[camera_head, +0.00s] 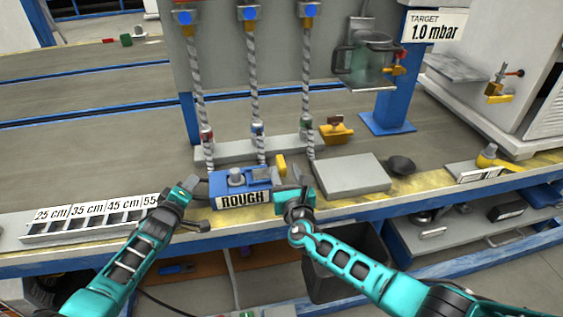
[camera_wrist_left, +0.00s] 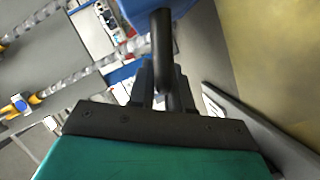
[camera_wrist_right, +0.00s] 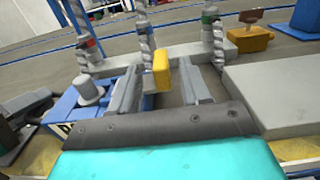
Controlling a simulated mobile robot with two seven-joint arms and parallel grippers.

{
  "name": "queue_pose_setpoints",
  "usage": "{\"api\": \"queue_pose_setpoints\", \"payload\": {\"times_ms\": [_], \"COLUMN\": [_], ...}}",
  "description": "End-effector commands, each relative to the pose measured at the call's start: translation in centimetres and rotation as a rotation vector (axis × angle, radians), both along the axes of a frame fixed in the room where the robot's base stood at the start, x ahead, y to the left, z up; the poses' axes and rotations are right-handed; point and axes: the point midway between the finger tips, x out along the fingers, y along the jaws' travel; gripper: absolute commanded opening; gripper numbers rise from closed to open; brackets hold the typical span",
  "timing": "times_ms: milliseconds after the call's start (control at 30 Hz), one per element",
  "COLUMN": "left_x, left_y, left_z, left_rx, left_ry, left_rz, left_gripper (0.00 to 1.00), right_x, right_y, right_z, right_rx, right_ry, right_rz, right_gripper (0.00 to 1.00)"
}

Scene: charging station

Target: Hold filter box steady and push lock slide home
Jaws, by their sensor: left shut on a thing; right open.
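The filter box (camera_head: 228,188) is blue with a ROUGH label and a grey knob, on the bench's front edge. It shows at the left of the right wrist view (camera_wrist_right: 64,108). My left gripper (camera_head: 196,186) is at its left side, shut on a dark bar-like handle (camera_wrist_left: 162,45) beside the blue box in the left wrist view. A yellow tab (camera_head: 281,164), seemingly the lock slide, stands at the box's right end. My right gripper (camera_head: 296,178) is open just right of the box. In the right wrist view the yellow tab (camera_wrist_right: 161,70) appears between its fingers; contact cannot be told.
A grey flat block (camera_head: 350,176) and dark bowl (camera_head: 401,165) lie to the right. Twisted hoses (camera_head: 256,100) hang behind the box. A slotted length rack (camera_head: 90,219) stands left. A dark bin (camera_head: 345,262) is below the bench edge.

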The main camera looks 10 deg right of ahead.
Motion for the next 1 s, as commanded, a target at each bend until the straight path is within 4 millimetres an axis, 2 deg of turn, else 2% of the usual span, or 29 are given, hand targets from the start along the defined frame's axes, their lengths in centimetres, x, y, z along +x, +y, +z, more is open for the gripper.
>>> {"api": "queue_pose_setpoints", "payload": {"times_ms": [200, 500, 1000], "left_x": [0.0, 0.0, 0.0], "left_y": [0.0, 0.0, 0.0], "left_z": [0.0, 0.0, 0.0], "left_rx": [0.0, 0.0, 0.0], "left_ry": [-0.001, -0.001, -0.001], "left_rz": [-0.001, -0.001, -0.001], "left_gripper": [0.0, 0.0, 0.0], "right_x": [2.4, 4.3, 5.1], "right_y": [0.2, 0.5, 0.4], "right_z": [0.1, -0.1, 0.1], "right_rx": [-0.003, 0.0, 0.001], "right_ry": [0.0, 0.002, -0.001], "right_rz": [0.0, 0.0, 0.0], "right_gripper": [0.47, 0.47, 0.47]}}
